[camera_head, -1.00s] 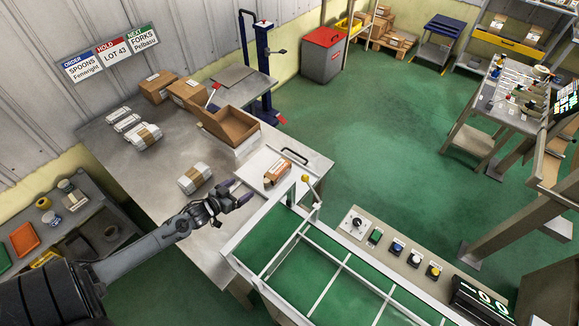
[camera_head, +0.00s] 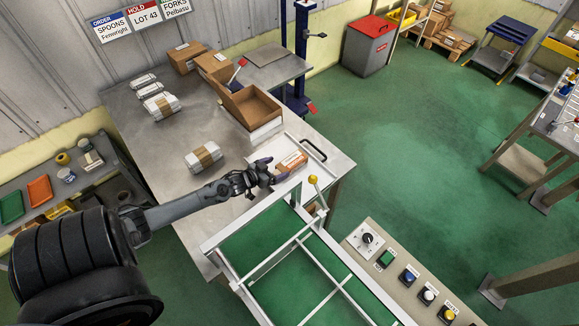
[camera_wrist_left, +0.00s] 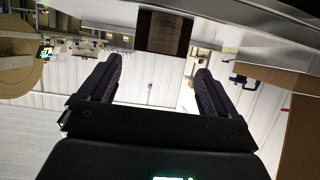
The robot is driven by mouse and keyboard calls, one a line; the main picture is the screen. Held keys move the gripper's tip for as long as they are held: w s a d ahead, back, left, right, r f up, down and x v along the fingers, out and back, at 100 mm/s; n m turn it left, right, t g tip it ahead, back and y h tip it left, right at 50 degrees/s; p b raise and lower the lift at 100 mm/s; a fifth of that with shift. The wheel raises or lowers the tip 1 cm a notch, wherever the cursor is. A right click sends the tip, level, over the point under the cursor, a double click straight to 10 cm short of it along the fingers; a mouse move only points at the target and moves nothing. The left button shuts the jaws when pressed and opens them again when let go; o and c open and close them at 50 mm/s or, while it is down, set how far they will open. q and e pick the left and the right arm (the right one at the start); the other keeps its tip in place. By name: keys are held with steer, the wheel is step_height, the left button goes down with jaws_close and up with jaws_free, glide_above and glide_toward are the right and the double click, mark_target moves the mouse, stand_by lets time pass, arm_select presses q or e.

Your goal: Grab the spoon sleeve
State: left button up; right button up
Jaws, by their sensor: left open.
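A small brown carton-like packet (camera_head: 291,161) with a white label lies on a white board (camera_head: 262,156) at the table's right side. I cannot read its label, so I cannot tell if it is the spoon sleeve. My left gripper (camera_head: 273,171) is open and empty, at the packet's near left side; whether they touch is unclear. In the left wrist view, the open fingers (camera_wrist_left: 159,70) point toward a brown ribbed block (camera_wrist_left: 163,31), seen beyond and between the tips. A white bundle with a brown band (camera_head: 204,156) lies left of the gripper. My right gripper is not in view.
An open brown box (camera_head: 252,105) stands behind the packet. A black handle (camera_head: 314,149) is at its right. A white frame with a yellow-knobbed lever (camera_head: 314,181) is in front. More white bundles (camera_head: 161,105) lie at the back left. Bare metal table (camera_head: 195,125) lies between.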

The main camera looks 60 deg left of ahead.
mark_target(288, 163)
arm_select(q)
steer(key=shift+b+x, duration=0.45)
steer(key=shift+x, duration=2.2)
steer(key=shift+d, duration=0.15)
steer(key=shift+c, duration=0.4)
steer(key=c, duration=1)
